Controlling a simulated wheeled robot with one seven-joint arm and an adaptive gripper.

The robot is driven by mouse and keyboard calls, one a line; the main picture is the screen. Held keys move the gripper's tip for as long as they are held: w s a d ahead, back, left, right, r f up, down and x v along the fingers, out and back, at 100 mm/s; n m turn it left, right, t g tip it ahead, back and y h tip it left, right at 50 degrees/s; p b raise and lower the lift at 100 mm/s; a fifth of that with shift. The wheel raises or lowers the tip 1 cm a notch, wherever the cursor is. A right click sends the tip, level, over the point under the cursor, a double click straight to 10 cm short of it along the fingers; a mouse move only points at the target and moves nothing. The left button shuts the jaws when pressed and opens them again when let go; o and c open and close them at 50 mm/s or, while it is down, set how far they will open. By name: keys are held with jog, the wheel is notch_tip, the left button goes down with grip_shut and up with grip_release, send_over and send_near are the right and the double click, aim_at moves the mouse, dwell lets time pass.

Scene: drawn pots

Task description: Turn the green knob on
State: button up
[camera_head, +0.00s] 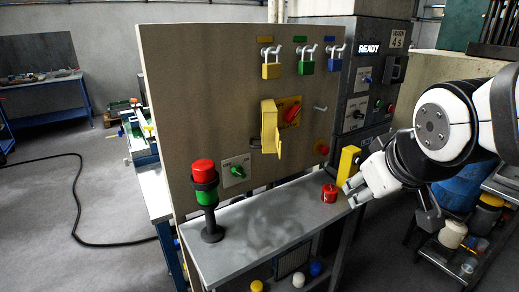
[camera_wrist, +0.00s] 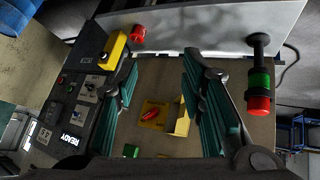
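The green knob (camera_head: 237,170) sits on a small pale plate low on the upright beige board, just right of the stack light, in the head view. In the wrist view I cannot make it out; my right-hand finger covers part of the board there. My gripper (camera_wrist: 160,55) is open and empty, its two teal-padded fingers well apart. In the head view my gripper (camera_head: 370,190) is at the right, in front of the shelf's right end, well apart from the green knob.
A stack light (camera_head: 205,195) stands on the grey shelf (camera_head: 260,225) left of the knob. A yellow flap (camera_head: 270,128) juts from the board beside a red knob (camera_head: 291,113). A red button (camera_head: 329,193) and yellow box (camera_head: 348,165) are near my gripper. Padlocks (camera_head: 271,68) hang above.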

jog(key=w+a+f+n+t+b, duration=0.1)
jog(key=w+a+f+n+b, duration=0.2)
jog(key=w, duration=0.6)
jog(key=n+t+y+b, duration=0.5)
jog(key=n+t+y, duration=0.1)
jog(key=n+y, duration=0.35)
send_near(240, 175)
jog(key=shift+m+y, duration=0.25)
jog(key=shift+y, duration=0.1)
jog(key=x, duration=0.9)
jog(key=shift+w+f, duration=0.1)
jog(key=shift+w, duration=0.4)
grip_shut()
